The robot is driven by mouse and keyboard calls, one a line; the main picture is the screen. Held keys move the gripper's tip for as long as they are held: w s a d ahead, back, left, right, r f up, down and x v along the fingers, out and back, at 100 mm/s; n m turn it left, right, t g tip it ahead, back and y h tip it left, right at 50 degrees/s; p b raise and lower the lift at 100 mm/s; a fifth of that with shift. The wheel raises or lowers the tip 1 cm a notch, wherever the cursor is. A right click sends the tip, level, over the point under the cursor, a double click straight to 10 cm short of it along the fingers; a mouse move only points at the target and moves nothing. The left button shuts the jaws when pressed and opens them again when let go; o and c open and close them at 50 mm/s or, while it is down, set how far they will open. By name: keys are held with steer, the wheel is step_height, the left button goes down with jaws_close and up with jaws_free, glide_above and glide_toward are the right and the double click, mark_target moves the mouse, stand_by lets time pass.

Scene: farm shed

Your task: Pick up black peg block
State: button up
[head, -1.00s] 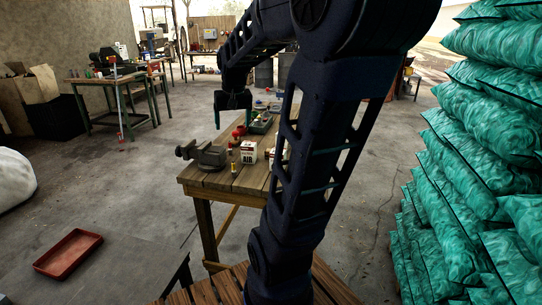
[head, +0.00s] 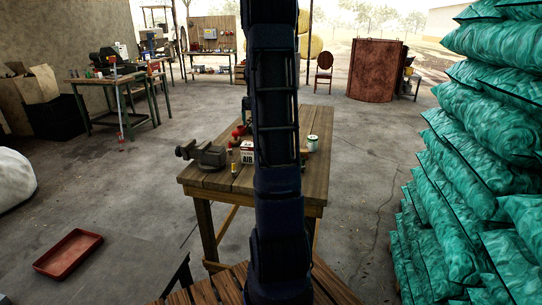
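I cannot make out a black peg block in the head view. A wooden workbench (head: 212,188) stands ahead of me. My dark arm rises upright in front of it and hides the middle of its top. A vise (head: 203,154), a white and red box (head: 247,152), a small yellow item (head: 234,169) and a red item (head: 238,131) stand left of my arm. A white and green spool (head: 313,143) stands right of it. My gripper does not show; it is hidden behind my arm or out of frame.
Stacked green sacks (head: 470,150) wall off the right side. A red tray (head: 68,253) lies at the lower left. A second bench (head: 112,78) stands at the back left, and a rust-red curved panel (head: 375,70) at the back right. Concrete floor is open left of the workbench.

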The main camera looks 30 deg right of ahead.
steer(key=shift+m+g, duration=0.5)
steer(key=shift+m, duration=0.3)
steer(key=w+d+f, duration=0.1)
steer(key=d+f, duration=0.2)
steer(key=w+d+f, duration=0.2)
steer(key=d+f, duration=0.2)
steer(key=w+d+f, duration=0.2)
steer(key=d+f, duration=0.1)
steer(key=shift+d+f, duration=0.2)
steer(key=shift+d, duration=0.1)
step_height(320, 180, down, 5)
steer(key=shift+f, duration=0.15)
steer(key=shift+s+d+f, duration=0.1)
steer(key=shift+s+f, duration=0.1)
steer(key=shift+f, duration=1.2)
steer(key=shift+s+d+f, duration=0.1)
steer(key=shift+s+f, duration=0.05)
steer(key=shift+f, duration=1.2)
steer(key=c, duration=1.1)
